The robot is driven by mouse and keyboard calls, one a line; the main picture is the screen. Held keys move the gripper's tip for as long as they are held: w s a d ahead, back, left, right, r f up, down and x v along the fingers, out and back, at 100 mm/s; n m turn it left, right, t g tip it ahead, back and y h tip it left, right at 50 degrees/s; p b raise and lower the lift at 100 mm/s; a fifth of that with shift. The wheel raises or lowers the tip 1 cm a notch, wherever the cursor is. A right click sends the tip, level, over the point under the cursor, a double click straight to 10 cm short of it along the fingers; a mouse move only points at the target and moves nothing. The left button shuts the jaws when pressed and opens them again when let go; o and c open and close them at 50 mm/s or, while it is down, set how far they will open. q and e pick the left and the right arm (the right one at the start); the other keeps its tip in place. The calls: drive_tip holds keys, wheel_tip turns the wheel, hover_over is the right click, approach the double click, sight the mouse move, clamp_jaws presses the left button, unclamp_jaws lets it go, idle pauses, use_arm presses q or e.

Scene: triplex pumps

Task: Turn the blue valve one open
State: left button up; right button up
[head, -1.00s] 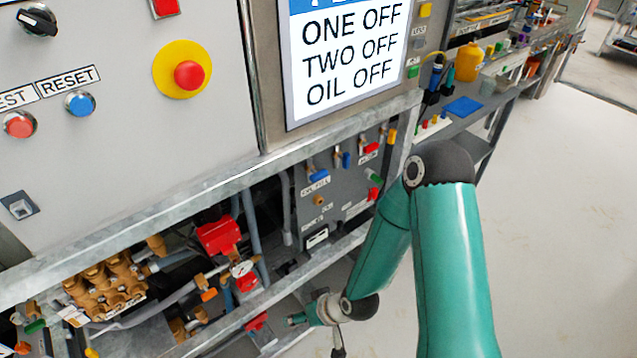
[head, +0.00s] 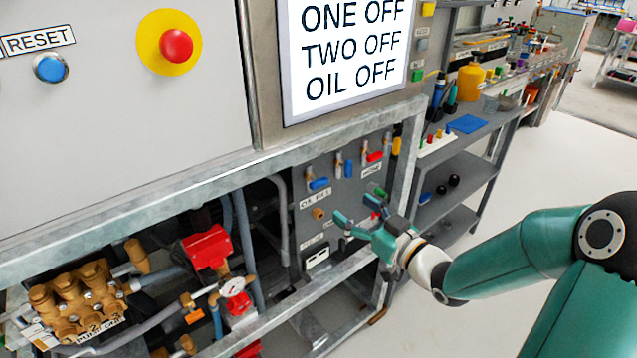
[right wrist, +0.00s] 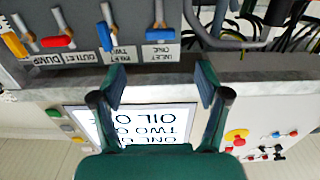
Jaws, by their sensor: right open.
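The blue valve one handle (head: 318,184) is the leftmost on the grey lower panel and lies crosswise to its pipe. In the right wrist view this handle (right wrist: 160,35) shows above a label reading INLET ONE. A second blue handle (head: 348,168), at INLET TWO, stands to its right, in line with its pipe. My right gripper (head: 343,226) is open and empty, below and a little right of valve one, apart from it. Its two fingers also show in the right wrist view (right wrist: 160,86), with the handle beyond them. My left gripper is out of view.
A red handle (head: 375,157) and a yellow handle (head: 396,146) sit farther right on the panel. A galvanized frame rail (head: 200,184) runs above the panel. Brass pump parts (head: 75,300) fill the left bay.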

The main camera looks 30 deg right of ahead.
sight(322, 185)
drive_tip(key=w, duration=0.4)
drive_tip(key=w+p, duration=0.1)
drive_tip(key=w, duration=0.3)
drive_tip(key=w+a, duration=0.1)
drive_tip(key=w, duration=0.3)
drive_tip(key=shift+p, duration=0.3)
